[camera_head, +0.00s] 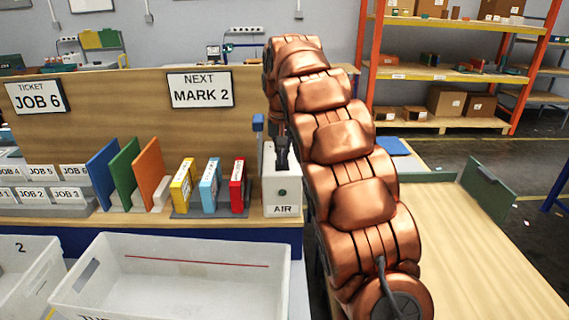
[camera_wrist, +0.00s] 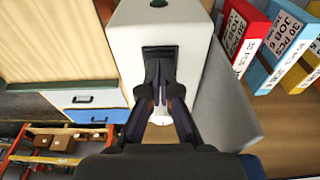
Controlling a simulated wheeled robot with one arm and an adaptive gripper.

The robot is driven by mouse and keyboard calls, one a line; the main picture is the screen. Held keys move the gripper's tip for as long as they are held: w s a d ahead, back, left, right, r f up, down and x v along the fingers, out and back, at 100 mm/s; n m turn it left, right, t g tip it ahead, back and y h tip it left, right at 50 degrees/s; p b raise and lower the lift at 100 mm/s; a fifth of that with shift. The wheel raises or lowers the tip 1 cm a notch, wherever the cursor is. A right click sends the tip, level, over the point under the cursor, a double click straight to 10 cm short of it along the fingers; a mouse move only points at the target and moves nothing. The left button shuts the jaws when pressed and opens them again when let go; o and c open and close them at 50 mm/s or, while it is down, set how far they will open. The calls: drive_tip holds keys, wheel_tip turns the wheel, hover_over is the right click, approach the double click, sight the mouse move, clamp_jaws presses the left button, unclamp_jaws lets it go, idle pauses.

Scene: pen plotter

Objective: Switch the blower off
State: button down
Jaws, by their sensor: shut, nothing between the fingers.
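The blower is a white box (camera_head: 283,197) marked AIR, on the right end of the wooden shelf. A small dark green round spot (camera_head: 282,193) shows on its front, and a green round part (camera_wrist: 158,3) shows at the top edge of the wrist view. My gripper (camera_head: 281,160) is at the top of the box. In the wrist view my gripper (camera_wrist: 159,80) has its dark fingers together, with nothing seen between them. The tips overlap a dark rectangular recess (camera_wrist: 160,50) in the white box. They hide most of it, so I cannot tell the switch's position or whether they touch.
Yellow, light blue and red boxes (camera_head: 237,187) stand left of the blower. Blue, green and orange boards (camera_head: 150,172) stand further left. A white bin (camera_head: 180,249) is below the shelf. A bare wooden table (camera_head: 470,240) lies right of my arm.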

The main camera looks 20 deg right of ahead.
sight(282, 167)
drive_tip(key=shift+r+p, duration=1.8)
drive_tip(key=shift+r, duration=1.45)
drive_tip(key=s+a+f+n+g, duration=0.1)
drive_tip(key=s+a+f, duration=0.3)
drive_tip(key=s, duration=1)
drive_tip(key=s+a+f+n+g, duration=0.1)
drive_tip(key=s+a+f, duration=0.3)
drive_tip(key=s, duration=1.1)
drive_tip(key=s+a+f+n+g, duration=0.1)
drive_tip(key=s+a+f, duration=0.3)
drive_tip(key=s, duration=1.1)
wheel_tip(282, 167, down, 2)
drive_tip(key=shift+s+a+n+y, duration=0.15)
drive_tip(key=shift+n+y, duration=0.25)
drive_tip(key=shift+n, duration=0.4)
